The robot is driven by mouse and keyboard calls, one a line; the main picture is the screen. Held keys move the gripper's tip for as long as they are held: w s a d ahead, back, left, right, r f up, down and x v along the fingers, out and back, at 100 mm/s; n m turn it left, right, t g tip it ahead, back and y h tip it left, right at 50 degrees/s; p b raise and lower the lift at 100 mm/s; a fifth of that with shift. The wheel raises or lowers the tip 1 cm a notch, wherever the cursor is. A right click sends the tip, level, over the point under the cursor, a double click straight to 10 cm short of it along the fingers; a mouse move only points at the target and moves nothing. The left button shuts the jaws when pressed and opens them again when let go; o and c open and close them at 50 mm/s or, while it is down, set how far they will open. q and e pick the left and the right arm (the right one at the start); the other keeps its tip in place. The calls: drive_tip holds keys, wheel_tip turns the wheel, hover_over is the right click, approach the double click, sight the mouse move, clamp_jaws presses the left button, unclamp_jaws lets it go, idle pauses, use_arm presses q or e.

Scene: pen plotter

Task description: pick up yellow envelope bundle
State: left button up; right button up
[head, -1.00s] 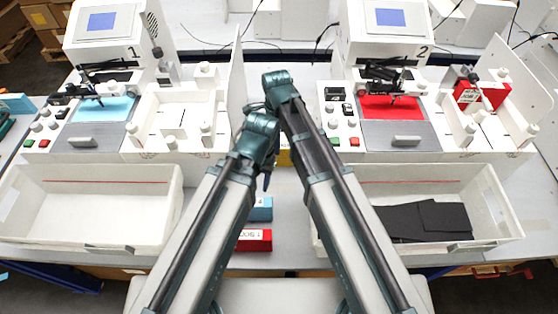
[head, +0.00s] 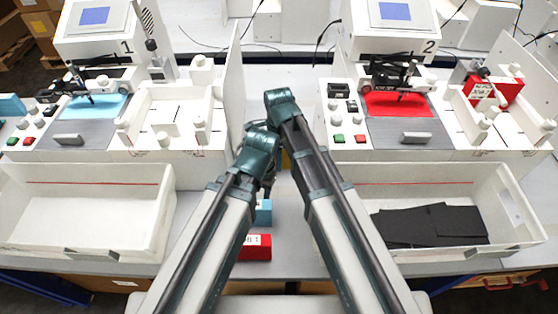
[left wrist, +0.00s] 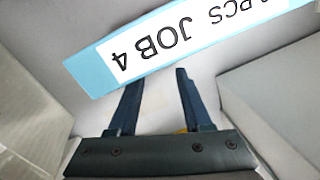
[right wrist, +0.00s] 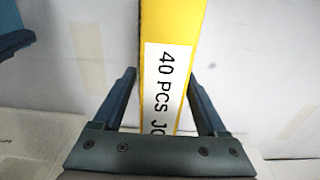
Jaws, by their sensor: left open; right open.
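The yellow envelope bundle (right wrist: 172,20) carries a white label reading "40 PCS JO…" in the right wrist view. My right gripper (right wrist: 161,75) is open, with one finger on each side of the bundle's near part; I cannot tell whether they touch it. In the head view only a sliver of the yellow bundle (head: 286,160) shows between my arms. My left gripper (left wrist: 158,77) is open and empty, with its fingertips close to a blue bundle (left wrist: 90,75) labelled "JOB 4". The grippers' fingers are mostly hidden by my arms in the head view.
The blue bundle and a red bundle (head: 256,247) lie between two white bins. The left bin (head: 160,210) looks empty; the right bin (head: 505,190) holds black sheets (head: 430,225). Plotter 1 (head: 65,140) and plotter 2 (head: 400,140) stand behind, with white partitions beside them.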

clamp_jaws()
idle(0.3)
use_arm(q)
drive_tip(key=shift+r, duration=0.2)
use_arm(e)
drive_tip(key=shift+r, duration=0.15)
use_arm(q)
wheel_tip(320, 180, up, 10)
drive_tip(key=p, duration=1)
use_arm(e)
wheel_tip(320, 180, up, 10)
drive_tip(key=shift+f, duration=0.1)
